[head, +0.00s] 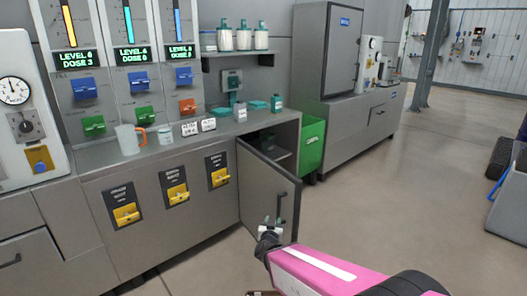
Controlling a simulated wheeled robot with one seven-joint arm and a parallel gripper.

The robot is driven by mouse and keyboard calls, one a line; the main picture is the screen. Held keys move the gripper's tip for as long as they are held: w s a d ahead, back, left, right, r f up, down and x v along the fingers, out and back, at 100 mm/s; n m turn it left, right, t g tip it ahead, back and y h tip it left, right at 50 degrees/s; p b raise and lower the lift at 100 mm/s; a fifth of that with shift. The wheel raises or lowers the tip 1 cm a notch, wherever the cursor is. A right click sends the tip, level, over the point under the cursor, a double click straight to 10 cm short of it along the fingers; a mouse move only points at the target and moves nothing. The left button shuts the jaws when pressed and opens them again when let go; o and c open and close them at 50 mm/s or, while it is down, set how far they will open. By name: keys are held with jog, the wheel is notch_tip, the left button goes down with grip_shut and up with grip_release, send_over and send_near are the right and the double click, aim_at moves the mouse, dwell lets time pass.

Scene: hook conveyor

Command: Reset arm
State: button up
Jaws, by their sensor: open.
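My gripper (272,224) is at the end of my pink arm, low in the middle of the head view. It is small in the picture and its fingers are open, with nothing seen between them. It overlaps the lower part of an open grey cabinet door (262,190) in the picture. I cannot tell whether it touches the door or its dark handle (283,208). The door stands swung out from the counter, and part of a shelf shows in the opening behind it.
The counter (95,152) carries a clear jug with an orange handle (129,139), a small jar (165,134) and bottles. A green bin (311,145) stands right of the cabinet. A grey bin (509,215) is at the far right. Open floor (400,190) lies between.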

notch_tip(320, 180, down, 3)
jog(key=w+d+n+g+y, duration=0.2)
jog(key=n+g+y, duration=0.3)
jog(key=g, duration=0.4)
jog(key=s+d+m+g+h, duration=0.2)
jog(key=s+d+g, duration=0.6)
jog(key=d, duration=0.4)
jog(key=shift+s+r+m, duration=0.25)
jog(key=shift+r+m, duration=0.15)
jog(key=shift+m, duration=0.1)
